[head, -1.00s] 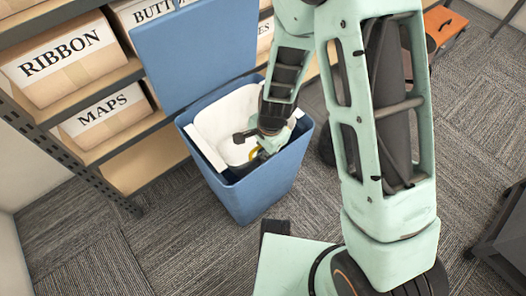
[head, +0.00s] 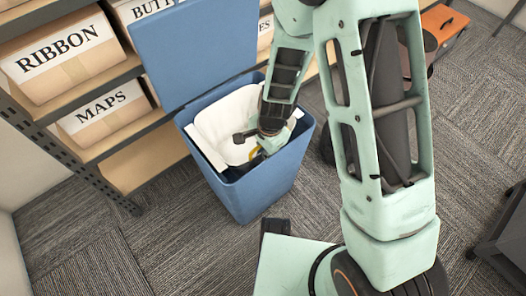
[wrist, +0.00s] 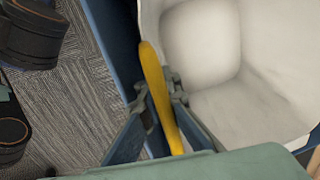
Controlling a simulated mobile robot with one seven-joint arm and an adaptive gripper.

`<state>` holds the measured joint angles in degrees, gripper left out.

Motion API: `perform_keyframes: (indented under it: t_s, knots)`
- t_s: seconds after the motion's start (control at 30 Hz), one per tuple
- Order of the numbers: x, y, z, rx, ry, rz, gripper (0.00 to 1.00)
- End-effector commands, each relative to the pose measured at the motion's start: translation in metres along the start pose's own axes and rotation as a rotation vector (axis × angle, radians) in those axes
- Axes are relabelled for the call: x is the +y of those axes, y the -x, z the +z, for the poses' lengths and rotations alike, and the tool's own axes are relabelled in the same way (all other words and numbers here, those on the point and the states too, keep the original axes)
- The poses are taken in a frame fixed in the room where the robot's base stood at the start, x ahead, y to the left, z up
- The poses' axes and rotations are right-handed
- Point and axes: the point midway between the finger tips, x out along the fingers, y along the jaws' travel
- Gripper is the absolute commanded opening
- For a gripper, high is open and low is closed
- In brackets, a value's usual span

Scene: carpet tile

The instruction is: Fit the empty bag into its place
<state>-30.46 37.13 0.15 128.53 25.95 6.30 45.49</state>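The white empty bag (head: 222,126) sits open inside the blue bin (head: 258,190), its upper edge near the bin's rim. In the wrist view the bag's pale inside (wrist: 205,50) shows hollow and empty. A yellow strip (wrist: 154,75) stands at the bag's left edge, between my fingers. My gripper (wrist: 160,95) appears shut on this strip, with a finger against each side. In the head view my gripper (head: 258,154) is down within the bin's mouth at the right side of the bag, and my wrist hides part of it. The blue lid (head: 195,45) stands open behind.
A shelf with labelled boxes, including the RIBBON box (head: 72,65) and the MAPS box (head: 105,118), stands close behind and left of the bin. An orange box (head: 443,22) is at the upper right. Carpet in front is mostly clear.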

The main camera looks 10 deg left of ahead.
Motion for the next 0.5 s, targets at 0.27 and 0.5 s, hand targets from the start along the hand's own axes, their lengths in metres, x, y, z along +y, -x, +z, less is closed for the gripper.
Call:
perform_keyframes:
  t_s: [0.27,0.5]
  knots:
    - [0.0,-0.008,0.0,0.0,0.0,0.0,0.0]
    - [0.001,-0.014,0.0,0.0,0.0,0.0,0.0]
